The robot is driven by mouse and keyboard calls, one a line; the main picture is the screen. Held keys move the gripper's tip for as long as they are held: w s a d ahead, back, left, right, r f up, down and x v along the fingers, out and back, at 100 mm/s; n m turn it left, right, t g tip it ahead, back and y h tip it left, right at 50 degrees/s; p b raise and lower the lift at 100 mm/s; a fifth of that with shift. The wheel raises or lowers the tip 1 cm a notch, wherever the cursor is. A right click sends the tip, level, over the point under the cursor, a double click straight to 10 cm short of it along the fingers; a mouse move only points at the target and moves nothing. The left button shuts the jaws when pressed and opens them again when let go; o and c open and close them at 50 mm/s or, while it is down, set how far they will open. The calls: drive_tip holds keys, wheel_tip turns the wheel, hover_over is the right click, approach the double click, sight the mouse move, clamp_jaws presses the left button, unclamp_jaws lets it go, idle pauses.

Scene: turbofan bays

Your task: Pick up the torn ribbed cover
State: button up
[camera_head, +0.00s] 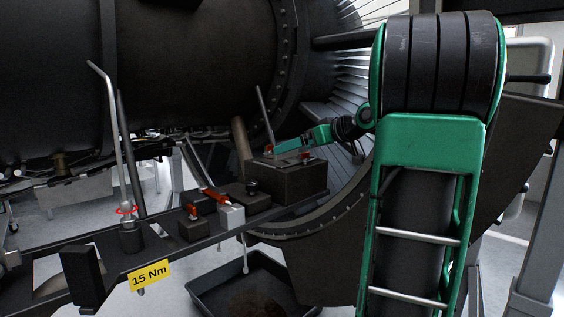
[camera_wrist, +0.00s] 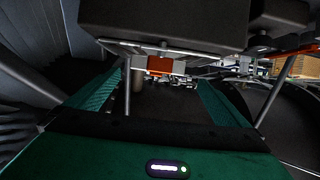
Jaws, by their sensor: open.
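My gripper (camera_head: 284,148) reaches in from the right at the dark block (camera_head: 290,182) on the shelf's far end. In the wrist view its two green jaws (camera_wrist: 160,82) stand apart, with nothing seen held between them. An orange-red piece (camera_wrist: 160,65) shows ahead, between the jaw ends, under a dark overhanging body. In the head view a small red piece (camera_head: 306,156) lies on the dark block near the jaws. I cannot make out a torn ribbed cover for certain; ribs or a tear are too small or dark to tell.
A dark shelf (camera_head: 110,262) with a yellow "15 Nm" label (camera_head: 149,275) carries small blocks, red-handled parts (camera_head: 215,196) and an upright rod (camera_head: 110,130). A black tray (camera_head: 225,300) lies below. The large dark engine casing (camera_head: 190,60) stands behind.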

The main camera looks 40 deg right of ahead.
drive_tip(key=shift+d+x, duration=0.15)
drive_tip(key=shift+x, duration=1.4)
drive_tip(key=shift+d+x, duration=0.1)
drive_tip(key=shift+x, duration=1.5)
drive_tip(key=shift+c, duration=0.6)
drive_tip(key=c, duration=1.2)
drive_tip(key=shift+o, duration=0.2)
drive_tip(key=shift+r, duration=0.1)
wheel_tip(320, 180, up, 28)
